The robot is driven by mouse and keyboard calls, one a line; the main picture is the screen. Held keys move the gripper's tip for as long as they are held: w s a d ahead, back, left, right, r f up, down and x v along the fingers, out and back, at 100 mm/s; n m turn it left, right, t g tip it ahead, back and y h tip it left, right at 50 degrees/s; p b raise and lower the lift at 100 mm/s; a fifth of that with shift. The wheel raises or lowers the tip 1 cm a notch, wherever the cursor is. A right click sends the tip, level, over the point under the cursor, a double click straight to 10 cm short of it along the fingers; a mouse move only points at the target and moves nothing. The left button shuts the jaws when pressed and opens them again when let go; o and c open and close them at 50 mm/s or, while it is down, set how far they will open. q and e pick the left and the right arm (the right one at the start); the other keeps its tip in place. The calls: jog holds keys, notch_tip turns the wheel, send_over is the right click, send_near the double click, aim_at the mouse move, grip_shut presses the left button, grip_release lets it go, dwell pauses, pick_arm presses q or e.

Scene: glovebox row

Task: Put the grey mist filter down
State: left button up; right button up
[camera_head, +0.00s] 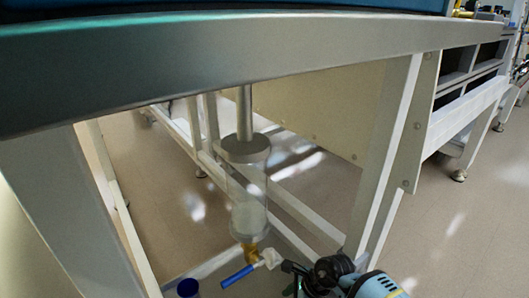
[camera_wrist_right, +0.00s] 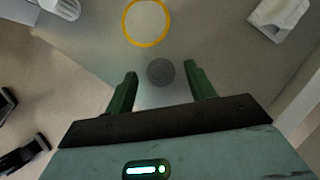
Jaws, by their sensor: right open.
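A small dark grey round thing (camera_wrist_right: 160,74), likely the grey mist filter, shows end-on in the right wrist view. It lies between the fingertips of my right gripper (camera_wrist_right: 159,70). The green fingers stand apart, with a visible gap on each side of it, so the gripper is open and not closed on it. What bears the grey thing is hard to tell. I cannot make it out in the head view. Part of my right arm shows at the bottom of the head view. My left gripper is not in view.
A clear cylinder with a grey cap (camera_head: 244,149) hangs on a pipe under the bench beam (camera_head: 250,58). Below it is a blue-handled valve (camera_head: 238,276). A bench leg (camera_head: 385,150) stands to the right. A yellow ring (camera_wrist_right: 146,43) lies beyond my fingers.

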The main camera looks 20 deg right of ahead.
jog(key=shift+r, duration=0.2)
jog(key=p+v, duration=0.6)
jog(key=v, duration=0.6)
jog(key=shift+s+r, duration=0.2)
jog(key=shift+r, duration=0.15)
jog(key=shift+d+f, duration=0.1)
jog(key=shift+d, duration=0.05)
